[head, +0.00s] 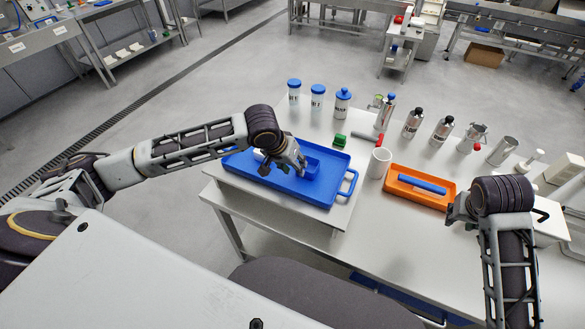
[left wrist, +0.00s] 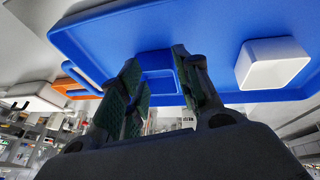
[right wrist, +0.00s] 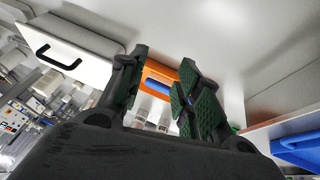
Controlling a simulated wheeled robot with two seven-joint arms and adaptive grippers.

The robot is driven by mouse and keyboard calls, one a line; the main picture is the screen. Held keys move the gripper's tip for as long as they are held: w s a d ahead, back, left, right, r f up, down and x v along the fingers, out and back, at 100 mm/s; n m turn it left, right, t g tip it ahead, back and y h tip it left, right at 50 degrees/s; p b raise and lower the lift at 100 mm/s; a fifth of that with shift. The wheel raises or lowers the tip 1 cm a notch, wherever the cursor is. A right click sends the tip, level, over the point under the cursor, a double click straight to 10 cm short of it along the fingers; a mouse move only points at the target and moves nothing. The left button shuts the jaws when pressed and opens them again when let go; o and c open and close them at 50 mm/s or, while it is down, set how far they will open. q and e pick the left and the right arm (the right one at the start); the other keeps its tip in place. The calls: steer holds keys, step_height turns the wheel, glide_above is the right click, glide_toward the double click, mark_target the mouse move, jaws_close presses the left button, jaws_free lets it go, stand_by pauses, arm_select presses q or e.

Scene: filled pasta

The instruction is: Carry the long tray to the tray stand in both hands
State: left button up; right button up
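The long blue tray (head: 330,197) lies flat on the left part of the white worktop, with a looped handle at its right end. It holds a blue box (head: 312,163) and a white box, clearer in the left wrist view (left wrist: 270,65). My left gripper (head: 298,168) is over the tray near the blue box; its fingers are apart in the left wrist view with nothing visibly gripped. Whether it touches the box is unclear. My right gripper (head: 455,210) is open and empty beside the orange tray. I cannot make out which surface is the tray stand.
The orange tray (head: 400,192) holds a blue bar. A white cup (head: 379,163) stands between the trays. Blue-capped bottles (head: 317,97) and several metal bottles (head: 412,123) line the back. A green block (head: 339,141) lies behind the blue tray. The front right worktop is clear.

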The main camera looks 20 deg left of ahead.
arm_select(q)
steer(key=shift+d, duration=0.2)
arm_select(e)
steer(key=shift+d, duration=0.15)
arm_select(q)
steer(key=shift+a, duration=0.1)
arm_select(e)
steer(key=shift+r, duration=0.1)
steer(key=v, duration=0.4)
steer(key=shift+w+a+r, duration=0.15)
steer(key=shift+a+r, duration=0.2)
steer(key=shift+r, duration=0.1)
steer(key=shift+s+r, duration=0.2)
steer(key=shift+r, duration=0.05)
stand_by(0.4)
steer(key=shift+s+d+r, duration=0.15)
steer(key=shift+s+r, duration=0.05)
steer(key=shift+s, duration=0.15)
